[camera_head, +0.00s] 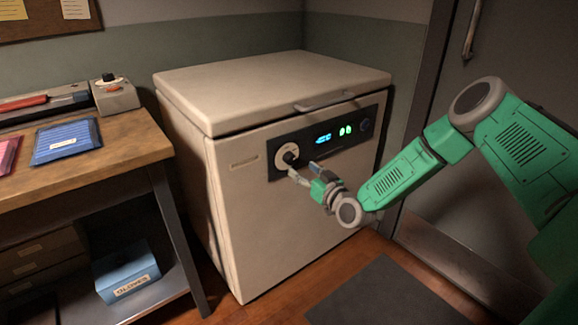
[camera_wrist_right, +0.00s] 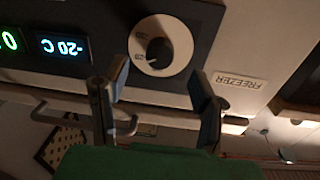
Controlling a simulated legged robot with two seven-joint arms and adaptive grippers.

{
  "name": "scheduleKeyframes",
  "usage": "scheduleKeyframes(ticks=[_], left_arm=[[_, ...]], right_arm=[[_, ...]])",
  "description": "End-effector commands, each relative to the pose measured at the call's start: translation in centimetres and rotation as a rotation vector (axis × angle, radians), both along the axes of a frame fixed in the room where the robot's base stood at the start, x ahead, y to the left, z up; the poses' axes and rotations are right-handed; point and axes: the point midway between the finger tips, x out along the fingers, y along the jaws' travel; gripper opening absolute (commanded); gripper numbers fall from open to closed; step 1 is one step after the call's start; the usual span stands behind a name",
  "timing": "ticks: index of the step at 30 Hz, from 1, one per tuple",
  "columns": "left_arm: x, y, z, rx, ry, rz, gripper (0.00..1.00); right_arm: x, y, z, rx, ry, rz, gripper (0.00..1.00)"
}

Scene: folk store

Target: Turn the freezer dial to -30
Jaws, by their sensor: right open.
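The white chest freezer (camera_head: 235,165) stands against the wall with a dark control panel (camera_head: 350,140) on its front. Its dial (camera_head: 288,156) is a white disc with a black knob, at the panel's left end. My right gripper (camera_head: 302,169) is open and empty, just below and right of the dial. In the right wrist view the picture is upside down. There the dial (camera_wrist_right: 161,48) lies ahead of the two spread fingers (camera_wrist_right: 162,82), and the knob is not between them. The display (camera_wrist_right: 62,47) reads -20 C. My left gripper is not in view.
A wooden workbench (camera_head: 110,155) with a small grey dial box (camera_head: 115,95) and blue and pink packets stands left of the freezer. A blue box (camera_head: 127,275) sits on its lower shelf. A dark mat (camera_head: 385,296) lies on the floor in front. A grey door is behind my right arm.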

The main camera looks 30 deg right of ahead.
Motion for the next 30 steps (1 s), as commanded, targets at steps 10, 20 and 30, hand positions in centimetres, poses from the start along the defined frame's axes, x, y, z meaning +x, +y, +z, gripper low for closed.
scheduleKeyframes(ticks=[10,20,30], left_arm=[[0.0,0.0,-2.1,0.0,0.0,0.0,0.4],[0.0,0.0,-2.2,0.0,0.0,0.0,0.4],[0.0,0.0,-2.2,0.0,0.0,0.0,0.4]], right_arm=[[5.6,0.3,-0.2,-0.001,0.002,0.0,0.53],[6.5,0.3,0.0,0.002,0.003,0.001,0.53],[6.5,0.2,0.0,0.001,0.002,0.0,0.04]])
